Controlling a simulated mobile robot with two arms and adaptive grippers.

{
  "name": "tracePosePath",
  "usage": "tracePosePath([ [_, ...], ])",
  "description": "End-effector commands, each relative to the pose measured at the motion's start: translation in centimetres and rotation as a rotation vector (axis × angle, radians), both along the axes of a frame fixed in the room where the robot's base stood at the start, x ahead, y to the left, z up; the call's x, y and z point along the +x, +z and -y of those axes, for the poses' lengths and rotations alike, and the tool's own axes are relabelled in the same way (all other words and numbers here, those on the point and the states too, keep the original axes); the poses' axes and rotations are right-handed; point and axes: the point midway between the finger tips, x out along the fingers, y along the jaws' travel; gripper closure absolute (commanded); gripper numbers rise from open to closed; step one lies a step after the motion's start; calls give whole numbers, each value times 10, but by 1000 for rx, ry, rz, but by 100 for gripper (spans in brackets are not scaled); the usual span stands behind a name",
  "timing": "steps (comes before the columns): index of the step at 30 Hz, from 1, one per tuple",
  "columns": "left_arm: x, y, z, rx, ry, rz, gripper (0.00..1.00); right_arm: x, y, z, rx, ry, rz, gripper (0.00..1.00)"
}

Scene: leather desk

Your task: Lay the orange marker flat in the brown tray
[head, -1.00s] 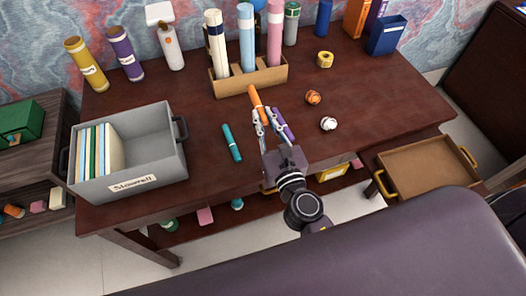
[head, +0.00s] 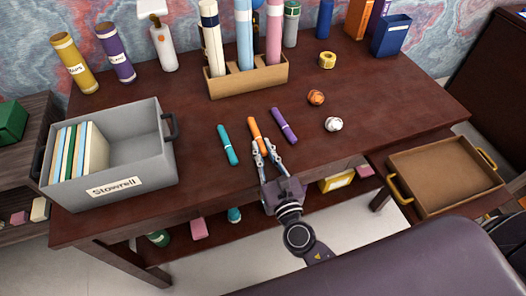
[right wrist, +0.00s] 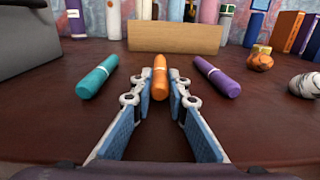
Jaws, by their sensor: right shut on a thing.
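The orange marker (head: 258,137) is between the fingertips of my right gripper (head: 265,151), near the front middle of the dark desk. In the right wrist view the orange marker (right wrist: 160,77) points away from me, with the fingers (right wrist: 160,88) closed on its near end. I cannot tell whether it touches the desk. The brown tray (head: 431,202) is empty and sits lower, to the right of the desk, with yellow handles. My left gripper is not in view.
A teal marker (head: 228,145) lies left of the orange one and a purple marker (head: 284,125) right of it. A grey bin (head: 107,160) stands at left, a tube holder (head: 250,82) behind.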

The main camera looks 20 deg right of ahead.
Motion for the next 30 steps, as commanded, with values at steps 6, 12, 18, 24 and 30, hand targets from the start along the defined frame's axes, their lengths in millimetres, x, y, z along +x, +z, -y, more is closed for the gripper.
tracePosePath([
  [6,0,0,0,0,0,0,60,0,0,0,0,0,0,100],
  [12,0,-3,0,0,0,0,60,0,-3,0,0,0,0,80],
  [18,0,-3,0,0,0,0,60,0,-3,0,0,0,0,68],
  [24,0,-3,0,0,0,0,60,0,-3,0,0,0,0,68],
  [30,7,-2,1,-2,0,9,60,5,-3,6,-2,2,0,68],
])
